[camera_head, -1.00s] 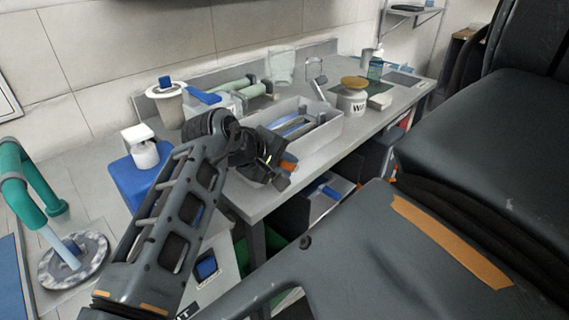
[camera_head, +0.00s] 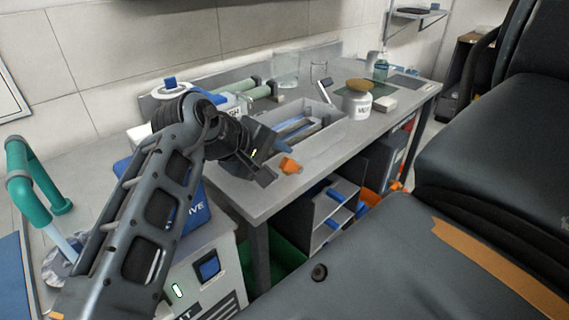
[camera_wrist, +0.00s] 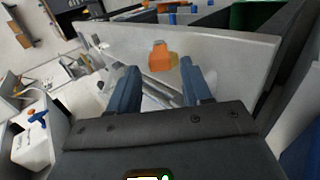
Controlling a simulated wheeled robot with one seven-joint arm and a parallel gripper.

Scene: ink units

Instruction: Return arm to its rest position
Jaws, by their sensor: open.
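My gripper (camera_head: 268,165) is at the end of my arm, above the left front part of the grey worktable (camera_head: 372,129). In the wrist view my gripper (camera_wrist: 160,88) shows two dark blue fingers spread apart with nothing held between them. An orange object (camera_head: 290,165) lies on the table just beyond the fingers. It also shows in the wrist view (camera_wrist: 162,57), ahead of the gap between the fingertips. Whether the fingers touch it cannot be told, but they look apart from it.
A grey tray (camera_head: 335,138) with long tools stands beside my gripper. A white jar (camera_head: 357,105) with a tan lid is further right. Green-handled rollers (camera_head: 240,88) lie behind. A blue container (camera_head: 197,212) stands below my arm. Shelves (camera_head: 330,212) sit under the table.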

